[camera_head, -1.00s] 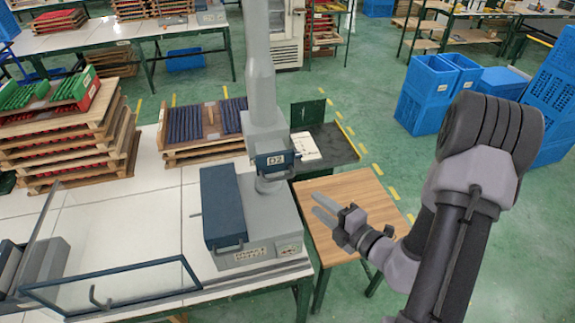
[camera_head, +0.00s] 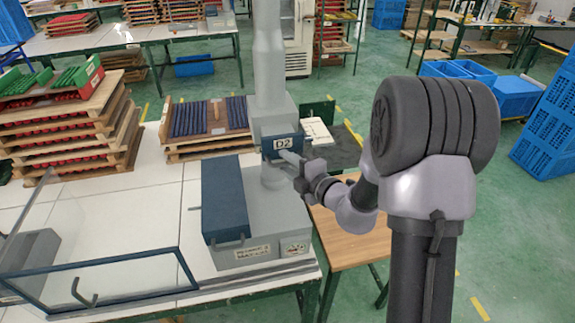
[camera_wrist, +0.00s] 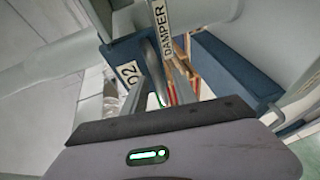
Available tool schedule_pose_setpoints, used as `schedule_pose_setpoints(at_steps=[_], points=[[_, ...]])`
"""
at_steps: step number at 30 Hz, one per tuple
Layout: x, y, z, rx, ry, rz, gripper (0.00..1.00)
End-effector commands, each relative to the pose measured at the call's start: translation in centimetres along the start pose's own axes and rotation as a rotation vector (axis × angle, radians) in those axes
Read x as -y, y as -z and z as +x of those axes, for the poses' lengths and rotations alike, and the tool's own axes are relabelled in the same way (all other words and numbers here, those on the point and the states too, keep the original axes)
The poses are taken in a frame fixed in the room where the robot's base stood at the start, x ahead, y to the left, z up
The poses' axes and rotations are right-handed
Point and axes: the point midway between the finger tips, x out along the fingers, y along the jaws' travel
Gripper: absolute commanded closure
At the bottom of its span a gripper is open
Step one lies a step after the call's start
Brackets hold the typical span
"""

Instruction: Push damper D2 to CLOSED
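Damper D2 is a dark blue plate (camera_head: 284,142) with a white D2 label, on the grey vertical duct (camera_head: 267,75) above a grey machine. My gripper (camera_head: 286,157) is at the lower edge of this plate and hides its handle in the head view. In the wrist view the D2 label (camera_wrist: 128,73), a DAMPER strip (camera_wrist: 163,28) and a curved grey handle (camera_wrist: 152,66) show close up. My gripper (camera_wrist: 158,90) has its fingers apart, with the handle near or between their tips. I cannot tell whether they touch it.
The grey machine (camera_head: 270,232) with a long dark blue box (camera_head: 222,198) stands on the white table. A glass-paned frame (camera_head: 110,282) is at front left. Pallets with dark strips (camera_head: 208,117) stand behind. A small wooden table (camera_head: 355,240) lies under my arm.

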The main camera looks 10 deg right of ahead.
Motion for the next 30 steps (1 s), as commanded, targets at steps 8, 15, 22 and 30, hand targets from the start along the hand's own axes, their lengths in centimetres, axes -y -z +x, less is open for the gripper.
schedule_pose_setpoints(at_steps=[8,15,22,30], points=[[0.02,0.01,0.24,0.000,0.000,0.000,0.66],[0.02,0.00,0.21,0.000,0.000,-0.001,1.00],[0.02,0.00,0.20,0.000,0.000,-0.001,1.00],[0.03,-0.01,0.20,0.000,0.000,-0.001,1.00]])
